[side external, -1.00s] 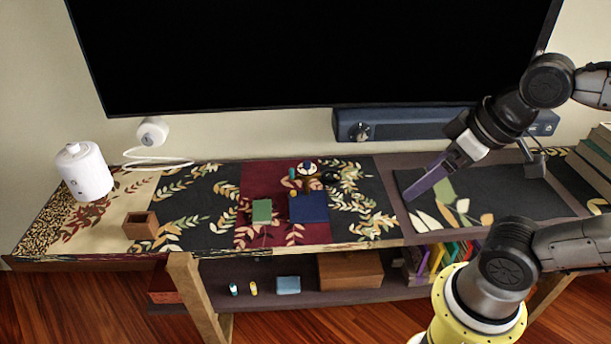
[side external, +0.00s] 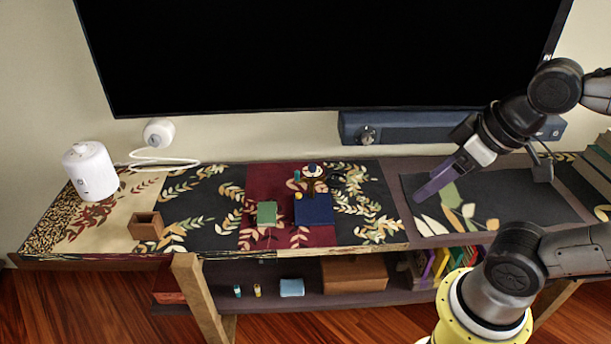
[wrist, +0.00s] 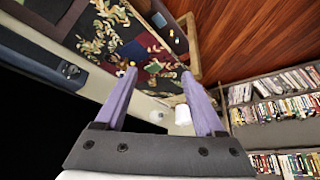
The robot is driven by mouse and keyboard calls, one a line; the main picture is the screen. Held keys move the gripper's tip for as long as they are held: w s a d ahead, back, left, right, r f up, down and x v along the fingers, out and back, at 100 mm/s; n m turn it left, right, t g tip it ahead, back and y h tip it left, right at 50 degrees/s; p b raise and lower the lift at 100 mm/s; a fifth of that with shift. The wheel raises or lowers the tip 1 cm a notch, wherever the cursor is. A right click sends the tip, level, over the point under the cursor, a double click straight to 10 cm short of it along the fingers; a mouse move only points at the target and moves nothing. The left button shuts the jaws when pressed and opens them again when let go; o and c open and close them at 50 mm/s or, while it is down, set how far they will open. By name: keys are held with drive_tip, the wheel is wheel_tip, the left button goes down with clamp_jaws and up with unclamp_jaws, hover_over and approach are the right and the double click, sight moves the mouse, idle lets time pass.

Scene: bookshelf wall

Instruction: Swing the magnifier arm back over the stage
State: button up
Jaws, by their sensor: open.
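My gripper (side external: 419,199) has purple fingers, seen nearly edge-on in the side view above the dark mat (side external: 555,208) at the right. In the wrist view my gripper (wrist: 158,71) is open, with nothing between the fingers. A small cluster with brown and dark parts (side external: 313,178) stands behind a dark blue block (side external: 314,210) on the red runner, well left of my gripper. A dark rounded piece (side external: 338,178) shows at the cluster's right. I cannot tell for sure which parts are the magnifier arm and the stage; they are too small.
A green block (side external: 267,213) sits left of the blue block. A brown open box (side external: 146,226) and white cylinder (side external: 91,171) stand farther left. A blue-grey bar (side external: 420,124) runs along the wall under the large screen (side external: 320,55). A dark paddle on a thin stem (side external: 541,168) stands right.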

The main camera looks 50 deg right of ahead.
drive_tip(key=shift+s+n, duration=0.1)
drive_tip(key=shift+n, duration=0.3)
drive_tip(key=shift+c, duration=1.2)
drive_tip(key=w+r+n, duration=0.1)
drive_tip(key=r, duration=0.1)
drive_tip(key=w+r+n, duration=0.1)
drive_tip(key=r, duration=0.1)
drive_tip(key=w+r+n, duration=0.1)
drive_tip(key=r, duration=0.1)
drive_tip(key=shift+w+n, duration=0.2)
drive_tip(key=shift+n, duration=0.1)
drive_tip(key=shift+c, duration=0.2)
drive_tip(key=w+r+n, duration=0.3)
drive_tip(key=w+r, duration=0.2)
drive_tip(key=w, duration=0.1)
drive_tip(key=n+g, duration=0.5)
drive_tip(key=g, duration=0.1)
hover_over(298, 171)
wheel_tip(298, 171, down, 24)
wheel_tip(298, 171, down, 14)
drive_tip(key=shift+r, duration=0.1)
